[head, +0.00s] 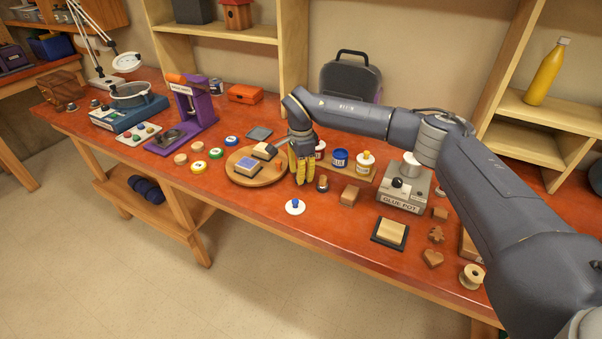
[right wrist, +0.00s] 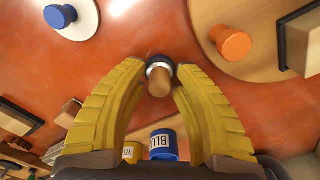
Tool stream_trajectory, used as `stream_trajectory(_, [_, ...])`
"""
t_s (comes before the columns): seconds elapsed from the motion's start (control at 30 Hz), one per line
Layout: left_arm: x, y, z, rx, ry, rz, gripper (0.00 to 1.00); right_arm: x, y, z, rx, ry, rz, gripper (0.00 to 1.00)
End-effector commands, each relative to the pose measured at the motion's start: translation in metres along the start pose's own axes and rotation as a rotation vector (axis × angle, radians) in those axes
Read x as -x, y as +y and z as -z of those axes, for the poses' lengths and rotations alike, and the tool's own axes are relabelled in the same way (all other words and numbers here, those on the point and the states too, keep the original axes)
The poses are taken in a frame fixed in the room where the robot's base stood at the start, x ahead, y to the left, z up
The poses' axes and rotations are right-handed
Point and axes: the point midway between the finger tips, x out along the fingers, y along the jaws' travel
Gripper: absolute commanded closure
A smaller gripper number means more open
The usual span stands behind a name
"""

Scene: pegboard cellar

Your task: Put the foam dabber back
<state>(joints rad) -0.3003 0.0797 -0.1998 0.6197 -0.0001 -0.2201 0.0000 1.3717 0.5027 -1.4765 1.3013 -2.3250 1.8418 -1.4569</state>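The foam dabber (head: 322,184) looks like a small upright piece with a rounded brown top and a dark base, standing on the red bench. In the right wrist view the dabber (right wrist: 159,77) shows a wooden knob, a pale collar and a dark base. It lies between my right gripper's yellow fingertips. My right gripper (head: 303,172) is open and points down, just left of the dabber in the head view. The open fingers (right wrist: 160,75) also show in the right wrist view, with gaps beside the knob. My left gripper is out of view.
A round wooden board (head: 240,179) with blocks is left of my right gripper. A blue pot (head: 340,159) and a yellow-labelled pot (head: 364,163) stand behind. A blue-knobbed white lid (head: 295,207) lies in front. A wooden block (head: 350,196) and the glue pot (head: 404,196) are rightward.

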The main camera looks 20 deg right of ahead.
Motion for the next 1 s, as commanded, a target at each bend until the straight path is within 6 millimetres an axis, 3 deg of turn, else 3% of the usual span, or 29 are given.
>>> stream_trajectory(0.17, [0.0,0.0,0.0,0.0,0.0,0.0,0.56,0.007,-0.001,0.0,0.0,0.0,0.002,0.73])
stream_trajectory(0.7, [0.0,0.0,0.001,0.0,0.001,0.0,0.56,0.094,-0.001,0.0,0.0,0.001,0.003,0.73])
stream_trajectory(1.0, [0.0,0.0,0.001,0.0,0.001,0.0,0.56,0.12,0.0,0.0,0.001,0.0,0.001,0.73])
